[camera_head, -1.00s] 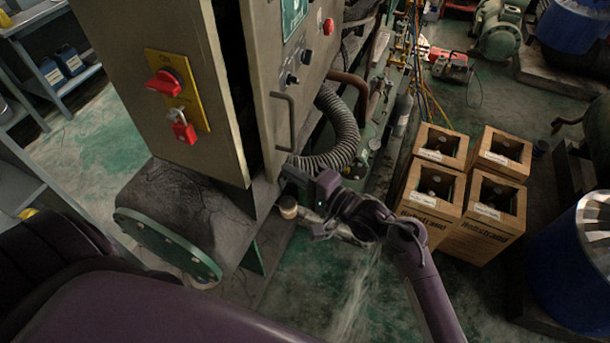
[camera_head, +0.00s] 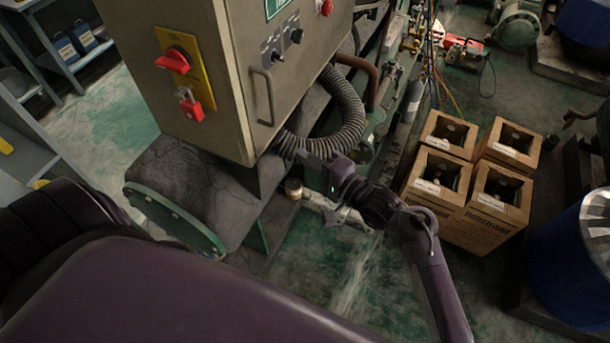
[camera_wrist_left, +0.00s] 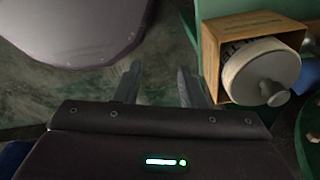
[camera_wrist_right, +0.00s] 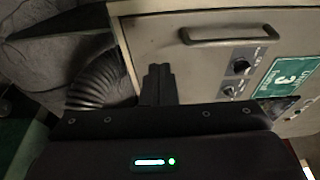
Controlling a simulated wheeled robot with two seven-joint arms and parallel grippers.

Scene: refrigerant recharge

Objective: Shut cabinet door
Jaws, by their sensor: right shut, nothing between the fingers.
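The grey cabinet door (camera_head: 300,75) has a bar handle (camera_head: 268,97), knobs and a green sign. In the head view it lies close against the cabinet body (camera_head: 188,119), with only a thin seam showing; I cannot tell if it is fully seated. My right gripper (camera_head: 304,157) is shut and empty by the door's lower edge. In the right wrist view, its closed fingers (camera_wrist_right: 157,82) overlap the door (camera_wrist_right: 200,75) near the handle (camera_wrist_right: 232,34); contact is unclear. My left gripper (camera_wrist_left: 158,77) is open and empty, hidden in the head view.
A ribbed hose (camera_head: 345,115) runs beside the cabinet, close to my right gripper. The cabinet side carries a red switch (camera_head: 174,60) and a red padlock (camera_head: 192,106). Cardboard boxes (camera_head: 478,235) stand at the right.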

